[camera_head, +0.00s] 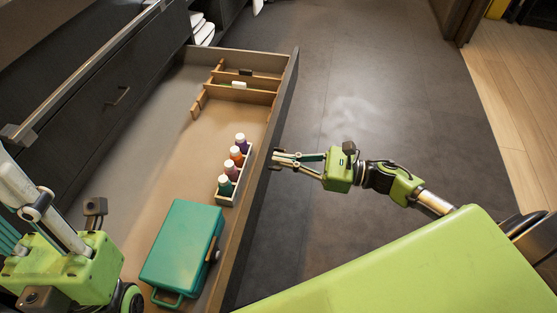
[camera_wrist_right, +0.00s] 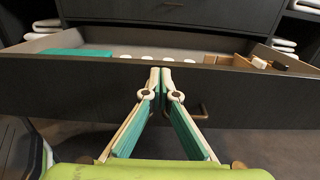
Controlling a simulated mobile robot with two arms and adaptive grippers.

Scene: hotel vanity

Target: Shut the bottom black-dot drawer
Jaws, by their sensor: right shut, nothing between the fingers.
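The open drawer (camera_head: 175,110) is pulled far out of the dark cabinet; its dark front panel also shows in the right wrist view (camera_wrist_right: 70,95). No black dot is visible to me. My right gripper (camera_head: 276,159) is shut and empty, its fingertips at the outer face of the drawer front near the top edge.
Inside the drawer are a teal case (camera_head: 182,243), a tray of several small bottles (camera_head: 229,190) and wooden dividers (camera_head: 238,93). A closed drawer front with a handle (camera_head: 118,96) is on the cabinet behind. The dark floor (camera_head: 390,100) at right is clear.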

